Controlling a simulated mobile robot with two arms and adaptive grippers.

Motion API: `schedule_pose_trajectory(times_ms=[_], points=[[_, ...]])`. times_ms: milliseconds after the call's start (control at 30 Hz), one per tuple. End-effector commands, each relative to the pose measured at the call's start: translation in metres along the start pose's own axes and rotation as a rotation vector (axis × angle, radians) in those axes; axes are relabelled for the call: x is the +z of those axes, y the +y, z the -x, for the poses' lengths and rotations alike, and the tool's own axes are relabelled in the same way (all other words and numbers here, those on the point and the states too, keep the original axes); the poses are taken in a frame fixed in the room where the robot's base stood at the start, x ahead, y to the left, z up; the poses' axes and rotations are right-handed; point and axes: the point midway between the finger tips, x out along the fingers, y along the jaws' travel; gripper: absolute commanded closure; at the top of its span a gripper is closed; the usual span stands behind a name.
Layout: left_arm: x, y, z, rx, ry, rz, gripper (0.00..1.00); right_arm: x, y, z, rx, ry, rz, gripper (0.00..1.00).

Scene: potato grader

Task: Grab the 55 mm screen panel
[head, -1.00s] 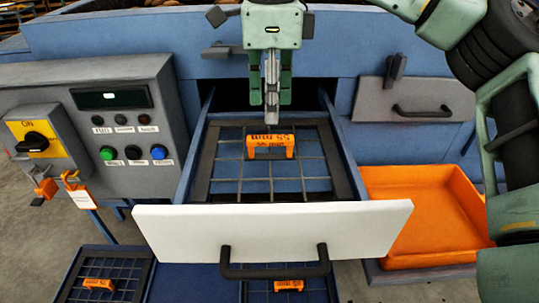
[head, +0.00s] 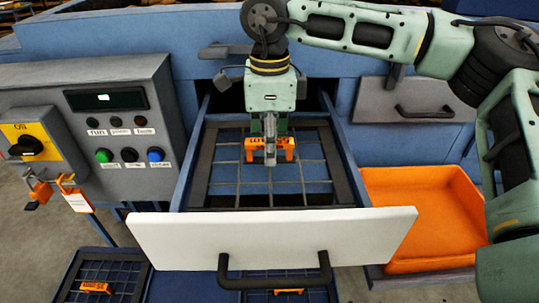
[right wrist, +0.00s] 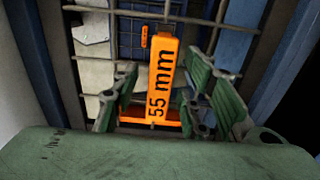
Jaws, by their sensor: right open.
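The 55 mm screen panel is a dark frame (head: 197,165) with wire mesh, lying in the pulled-out drawer. Its raised orange handle (head: 284,151) stands on the mesh. In the right wrist view the handle (right wrist: 163,75) clearly reads "55 mm". My right gripper (head: 270,155) points down at the handle and partly hides it in the head view. In the right wrist view the right gripper's (right wrist: 163,103) green fingers are open, one on each side of the handle, with gaps visible. My left gripper is not in view.
The drawer's white front (head: 275,240) has a black handle (head: 274,272). A control box (head: 128,130) stands left and an orange tray (head: 425,210) right. Two more mesh panels lie below, one at bottom left (head: 125,262), each with an orange handle.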

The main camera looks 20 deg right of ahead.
Motion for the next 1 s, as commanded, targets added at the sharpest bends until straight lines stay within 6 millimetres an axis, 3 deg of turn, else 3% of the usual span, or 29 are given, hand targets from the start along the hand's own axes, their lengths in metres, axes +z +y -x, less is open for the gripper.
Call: schedule_pose_trajectory(times_ms=[233, 700, 1000], points=[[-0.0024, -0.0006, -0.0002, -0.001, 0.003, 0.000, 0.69, 0.0002, -0.0001, -0.0022, -0.001, -0.001, 0.000, 0.60], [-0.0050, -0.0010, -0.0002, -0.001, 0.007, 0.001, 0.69, 0.0002, -0.0001, -0.0017, -0.001, -0.001, 0.000, 1.00], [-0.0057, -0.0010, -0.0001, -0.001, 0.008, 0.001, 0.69, 0.0001, -0.0003, -0.0016, -0.001, -0.001, -0.001, 1.00]])
